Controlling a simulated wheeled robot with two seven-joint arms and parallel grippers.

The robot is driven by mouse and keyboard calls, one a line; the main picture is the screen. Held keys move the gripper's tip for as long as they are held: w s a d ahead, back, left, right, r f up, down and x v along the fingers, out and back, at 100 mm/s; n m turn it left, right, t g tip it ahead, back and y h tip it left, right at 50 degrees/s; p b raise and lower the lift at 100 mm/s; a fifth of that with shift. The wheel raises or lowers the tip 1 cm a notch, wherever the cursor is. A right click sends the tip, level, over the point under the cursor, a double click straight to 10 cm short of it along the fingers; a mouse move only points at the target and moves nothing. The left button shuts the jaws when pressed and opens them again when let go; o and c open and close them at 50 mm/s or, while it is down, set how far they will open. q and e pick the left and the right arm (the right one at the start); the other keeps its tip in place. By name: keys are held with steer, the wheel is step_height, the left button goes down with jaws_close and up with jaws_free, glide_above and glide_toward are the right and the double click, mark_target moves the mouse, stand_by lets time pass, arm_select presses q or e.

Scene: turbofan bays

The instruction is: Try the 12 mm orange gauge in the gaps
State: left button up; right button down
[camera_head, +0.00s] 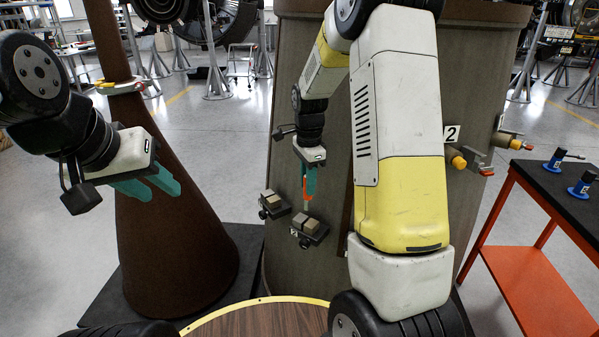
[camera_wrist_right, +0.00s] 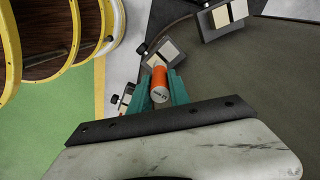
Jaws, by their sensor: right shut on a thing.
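The orange gauge (camera_wrist_right: 160,84) is a short cylinder with a dark marking on its end. The gauge points down at a gap fixture (camera_head: 309,229) with pale blocks on the brown casing. I cannot tell whether its tip touches the blocks. A second fixture (camera_head: 273,204) sits to its left. My left gripper (camera_head: 160,188) is open and empty, away to the left.
The large brown casing (camera_head: 290,120) fills the middle. A brown cone (camera_head: 175,230) stands left of it. Orange-ended parts (camera_head: 458,161) stick out of the casing beside a "2" label. An orange cart (camera_head: 545,290) with blue tools (camera_head: 555,160) stands right.

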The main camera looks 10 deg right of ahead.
mark_target(307, 197)
steer(key=m, duration=0.2)
steer(key=shift+w+r+m, duration=0.25)
steer(key=shift+w+m, duration=0.05)
steer(key=shift+a, duration=0.1)
steer(key=shift+f, duration=2.7)
steer(key=shift+f, duration=0.35)
steer(key=shift+r, duration=0.1)
steer(key=shift+r, duration=2.95)
